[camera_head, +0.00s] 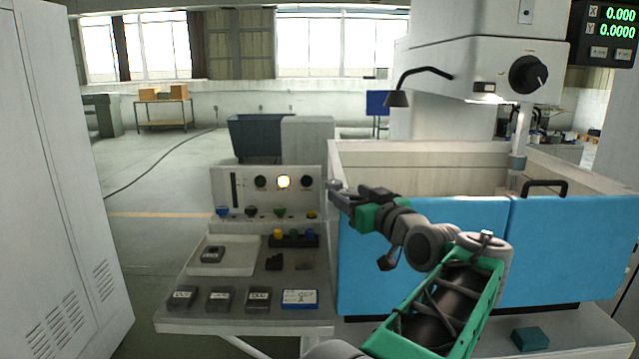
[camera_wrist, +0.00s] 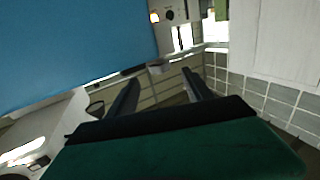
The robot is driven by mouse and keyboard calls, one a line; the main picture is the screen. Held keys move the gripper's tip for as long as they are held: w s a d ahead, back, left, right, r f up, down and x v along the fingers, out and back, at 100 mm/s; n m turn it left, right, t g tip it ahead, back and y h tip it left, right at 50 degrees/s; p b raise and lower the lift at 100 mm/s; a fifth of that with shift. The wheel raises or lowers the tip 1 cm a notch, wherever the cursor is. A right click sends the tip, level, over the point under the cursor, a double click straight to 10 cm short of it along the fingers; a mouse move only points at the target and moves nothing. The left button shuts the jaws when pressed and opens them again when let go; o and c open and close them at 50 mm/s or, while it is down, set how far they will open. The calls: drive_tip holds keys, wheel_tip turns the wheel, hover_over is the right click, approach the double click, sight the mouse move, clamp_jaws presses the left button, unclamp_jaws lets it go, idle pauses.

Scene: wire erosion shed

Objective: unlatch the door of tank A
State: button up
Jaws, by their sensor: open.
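The tank (camera_head: 430,155) is a pale, open-topped box with a blue front in two panels. The left blue panel (camera_head: 365,265) is upright and in line with the right one (camera_head: 570,240). A large blue surface also fills the upper left of the wrist view (camera_wrist: 70,45). A black handle (camera_head: 545,183) stands at the top of the right panel. My gripper (camera_head: 335,191) is at the tank's left front corner, open and empty. In the wrist view its two dark fingers (camera_wrist: 160,90) are apart. A small grey round part (camera_wrist: 158,67) lies beyond them, near the blue edge; whether it is a latch is unclear. No tank letter is readable.
A console (camera_head: 268,190) with a lit yellow lamp stands left of the tank. Its shelf (camera_head: 220,322) carries several small blocks and a tray (camera_head: 235,262). A grey cabinet (camera_head: 50,180) is at far left. The machine head (camera_head: 480,65) hangs above the tank.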

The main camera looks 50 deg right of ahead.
sight(338, 186)
drive_tip(key=shift+w+r, duration=0.1)
drive_tip(key=shift+w, duration=0.15)
drive_tip(key=p+x, duration=0.1)
drive_tip(key=x, duration=0.6)
drive_tip(key=shift+w+d+p, duration=0.25)
drive_tip(key=shift+d+p, duration=0.05)
clamp_jaws()
